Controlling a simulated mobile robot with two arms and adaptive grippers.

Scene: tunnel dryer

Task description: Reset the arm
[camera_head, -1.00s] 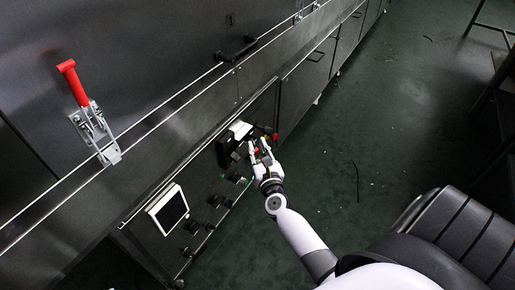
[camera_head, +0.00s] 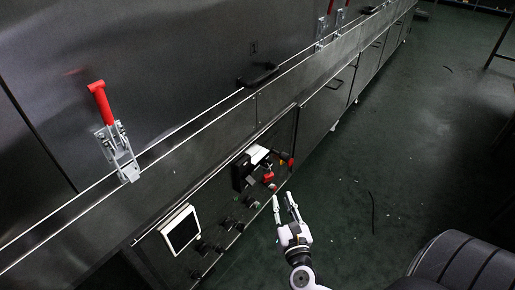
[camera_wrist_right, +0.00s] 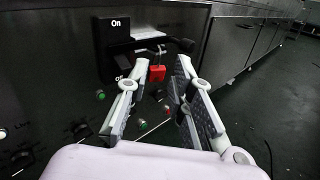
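My right gripper (camera_head: 286,205) is open and empty, in front of the dryer's control panel (camera_head: 226,204) and apart from it. In the right wrist view its two fingers (camera_wrist_right: 168,85) are spread, with nothing between them. Beyond the fingertips are the black On/Off switch block (camera_wrist_right: 113,48) and a small red padlock-like piece (camera_wrist_right: 157,73). The switch block also shows in the head view (camera_head: 241,172). My left gripper is not in view.
A small screen (camera_head: 181,230) and several dark knobs sit on the panel. A red-handled toggle clamp (camera_head: 116,150) is on the upper housing at left. A black handle (camera_head: 258,75) sticks out farther along. Green floor (camera_head: 370,150) to the right is mostly clear, with a dark strip on it.

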